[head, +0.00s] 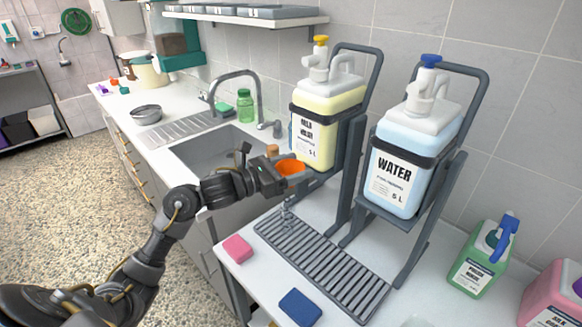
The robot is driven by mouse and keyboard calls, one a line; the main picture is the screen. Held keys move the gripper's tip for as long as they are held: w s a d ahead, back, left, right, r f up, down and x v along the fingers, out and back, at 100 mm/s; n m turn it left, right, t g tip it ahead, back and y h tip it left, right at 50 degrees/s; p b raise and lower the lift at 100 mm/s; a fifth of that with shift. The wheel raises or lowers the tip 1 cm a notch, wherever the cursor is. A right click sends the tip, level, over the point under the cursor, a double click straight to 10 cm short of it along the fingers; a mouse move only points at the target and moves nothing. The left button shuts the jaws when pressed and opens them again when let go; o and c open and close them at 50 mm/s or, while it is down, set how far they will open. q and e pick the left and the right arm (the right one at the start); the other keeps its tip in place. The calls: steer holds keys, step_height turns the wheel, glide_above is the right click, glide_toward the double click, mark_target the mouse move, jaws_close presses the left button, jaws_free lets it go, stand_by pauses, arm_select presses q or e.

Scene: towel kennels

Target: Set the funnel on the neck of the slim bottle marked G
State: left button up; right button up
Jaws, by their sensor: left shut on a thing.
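My right gripper is not in view.
Two large jugs, one yellow (326,113) and one marked WATER (407,165), tilt in grey stands behind the grate (325,270). A pink sponge (237,248) and a blue sponge (300,307) lie in front. A green bottle (246,106) and tap (236,76) stand behind the sink (205,150).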

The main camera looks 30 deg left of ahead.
arm_select(q)
steer(key=shift+w+a+r, duration=0.65)
steer(key=shift+w+a, duration=0.05)
steer(key=shift+w, duration=0.1)
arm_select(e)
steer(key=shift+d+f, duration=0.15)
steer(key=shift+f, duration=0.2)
arm_select(q)
steer(key=shift+f, duration=0.15)
steer(key=shift+f+b, duration=1.15)
steer(key=shift+f, duration=1.25)
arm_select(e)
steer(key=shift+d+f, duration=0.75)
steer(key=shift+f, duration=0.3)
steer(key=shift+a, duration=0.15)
